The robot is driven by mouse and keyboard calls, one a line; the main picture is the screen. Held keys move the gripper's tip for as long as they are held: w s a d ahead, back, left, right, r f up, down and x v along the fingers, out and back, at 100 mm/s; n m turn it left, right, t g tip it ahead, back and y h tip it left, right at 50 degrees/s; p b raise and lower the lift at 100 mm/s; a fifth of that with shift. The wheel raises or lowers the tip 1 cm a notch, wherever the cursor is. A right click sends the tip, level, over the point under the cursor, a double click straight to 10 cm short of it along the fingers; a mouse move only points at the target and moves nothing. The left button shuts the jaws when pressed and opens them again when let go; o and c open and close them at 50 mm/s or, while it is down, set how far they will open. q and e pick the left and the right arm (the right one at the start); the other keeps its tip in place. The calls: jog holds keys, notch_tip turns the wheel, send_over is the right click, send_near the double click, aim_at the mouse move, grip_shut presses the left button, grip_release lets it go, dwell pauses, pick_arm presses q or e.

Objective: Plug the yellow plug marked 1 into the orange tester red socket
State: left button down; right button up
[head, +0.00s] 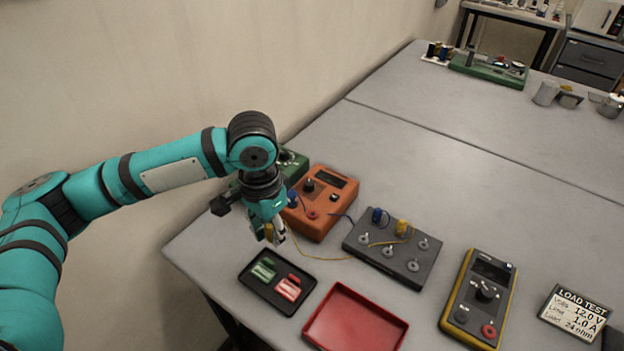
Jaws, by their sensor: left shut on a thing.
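The orange tester (341,200) lies on the table beside my left wrist. Its red socket (312,215) shows on its front part. My left gripper (275,237) points down just left of the tester's front corner, above the table. It is shut on a small yellow plug (269,232), mostly hidden by the fingers. A thin yellow wire runs from there towards the grey box (375,257). A second yellow plug (402,227) stands on that box. No mark on either plug can be read. My right gripper is not in view.
A black tray (259,293) with green and red pieces lies below my left gripper. A red tray (355,318), a yellow meter (480,298) and a load test card (575,312) lie further right. A green device (291,165) is partly behind my arm. A blue plug (376,214) stands on the grey box.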

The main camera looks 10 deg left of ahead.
pick_arm(q)
jog(key=w+d+m+p, duration=0.1)
jog(key=w+m, duration=0.3)
jog(key=m, duration=0.1)
jog(key=w+d+m+p, duration=0.1)
jog(key=w+d+m, duration=0.1)
jog(key=w+m, duration=0.2)
jog(key=w+d+r+m+p, duration=0.1)
jog(key=w+d+m, duration=0.1)
jog(key=w+m, duration=0.2)
jog(key=shift+m, duration=1)
jog(key=shift+w+d+f+m+p, duration=0.1)
jog(key=shift+w+d+m+p, duration=0.2)
jog(key=shift+m, duration=0.4)
jog(key=shift+a, duration=0.1)
jog(key=shift+f, duration=0.15)
jog(key=shift+f+b, duration=0.4)
jog(key=shift+b, duration=0.2)
notch_tip(320, 180, down, 5)
jog(key=b, duration=0.5)
jog(key=shift+r, duration=0.15)
